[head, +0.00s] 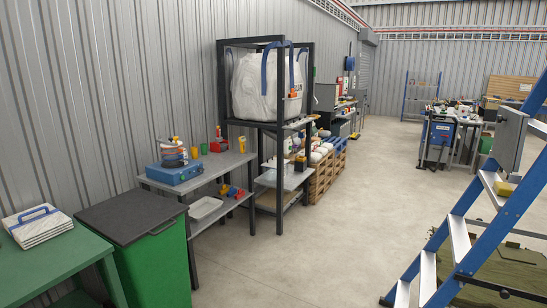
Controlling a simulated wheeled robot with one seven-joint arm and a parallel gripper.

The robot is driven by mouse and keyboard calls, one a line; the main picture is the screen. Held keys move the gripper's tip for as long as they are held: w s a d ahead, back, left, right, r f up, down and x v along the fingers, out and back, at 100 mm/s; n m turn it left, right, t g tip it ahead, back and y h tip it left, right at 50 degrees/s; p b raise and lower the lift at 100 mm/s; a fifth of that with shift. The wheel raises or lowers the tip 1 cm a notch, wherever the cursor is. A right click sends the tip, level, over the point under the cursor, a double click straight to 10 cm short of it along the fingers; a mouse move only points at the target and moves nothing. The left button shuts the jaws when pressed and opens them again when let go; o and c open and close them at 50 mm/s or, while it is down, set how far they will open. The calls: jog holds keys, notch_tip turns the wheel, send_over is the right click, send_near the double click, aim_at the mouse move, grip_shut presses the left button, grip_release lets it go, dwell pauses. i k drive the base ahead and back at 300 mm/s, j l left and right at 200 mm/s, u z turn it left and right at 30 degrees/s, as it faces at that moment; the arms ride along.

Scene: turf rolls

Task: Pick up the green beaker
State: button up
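A small green beaker (204,149) stands upright on the grey workbench (215,167) by the left wall. A yellow beaker (242,144) stands to its right near the bench's far end. A red and green object (218,142) is just behind and right of the green beaker. A blue case (174,172) with orange and white items on it sits to its left on the same bench. My gripper is not in view.
A green bin with a dark lid (130,215) and a green table (50,272) stand at the near left. A dark rack (262,135) holding a white bulk bag adjoins the bench. A blue ladder (465,235) stands at the right. Open concrete floor (330,225) lies between.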

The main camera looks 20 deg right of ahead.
aim_at(203, 146)
jog(key=i+z, duration=0.1)
jog(key=i, duration=0.75)
jog(key=i+j+z, duration=0.1)
jog(key=i, duration=0.75)
jog(key=i+l+z, duration=0.1)
jog(key=i+z, duration=0.15)
jog(key=i, duration=0.35)
jog(key=i+z, duration=0.3)
jog(key=i, duration=0.25)
jog(key=i+j+z, duration=0.25)
jog(key=i, duration=0.35)
jog(key=i+u, duration=0.2)
jog(key=i, duration=0.3)
jog(key=i+l+u, duration=0.25)
jog(key=i, duration=0.2)
jog(key=i+u, duration=0.15)
jog(key=u, duration=0.25)
jog(key=i+u, duration=0.2)
jog(key=u, duration=0.25)
jog(key=i+l+u, duration=0.1)
jog(key=u, duration=0.3)
jog(key=i+l+u, duration=0.15)
jog(key=u, duration=0.3)
jog(key=i+l+u, duration=0.15)
jog(key=i+u, duration=0.25)
jog(key=i+l+u, duration=0.15)
jog(key=u, duration=0.3)
jog(key=i+l+u, duration=0.2)
jog(key=l+u, duration=0.2)
